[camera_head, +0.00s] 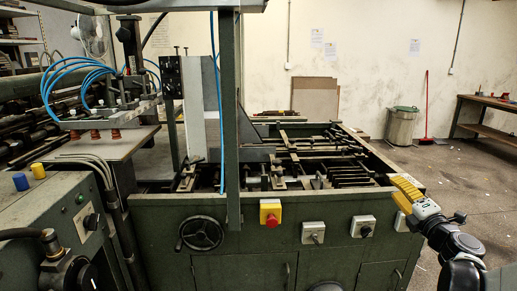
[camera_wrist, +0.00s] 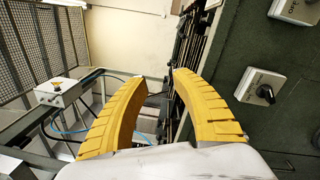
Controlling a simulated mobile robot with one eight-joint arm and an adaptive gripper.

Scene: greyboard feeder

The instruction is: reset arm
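My gripper (camera_head: 408,189) is at the right of the head view, at the front right corner of the green feeder machine (camera_head: 255,235). Its yellow fingers point up and to the left. In the wrist view the two curved yellow fingers of my gripper (camera_wrist: 150,83) stand apart with a clear gap between their tips. Nothing is held between them. My arm comes in from the lower right of the head view.
The machine's front carries a handwheel (camera_head: 201,233), a red stop button on a yellow box (camera_head: 270,213) and grey switch boxes (camera_head: 313,233). A bin (camera_head: 401,127), a red broom (camera_head: 426,105) and a workbench (camera_head: 487,116) stand behind right. Open floor lies between.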

